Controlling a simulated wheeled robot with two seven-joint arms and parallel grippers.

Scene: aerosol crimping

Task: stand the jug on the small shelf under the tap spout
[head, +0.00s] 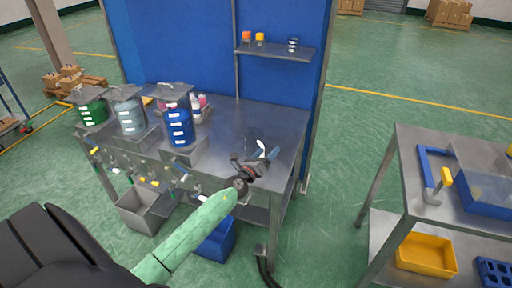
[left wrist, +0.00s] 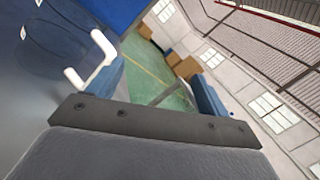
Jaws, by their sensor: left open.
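The jug (head: 251,140) looks clear, with a white handle, and stands on the right part of the grey bench. Several taps (head: 153,183) hang along the bench's front edge below the drums. I cannot make out the small shelf clearly. My right gripper is out of view.
Green, pale and blue drums (head: 179,127) stand on stands at the bench's left, with small bottles (head: 200,101) behind. A blue panel (head: 180,45) backs the bench (head: 230,118). A grey bin (head: 146,209) sits below the taps. A second table (head: 410,150) stands at right.

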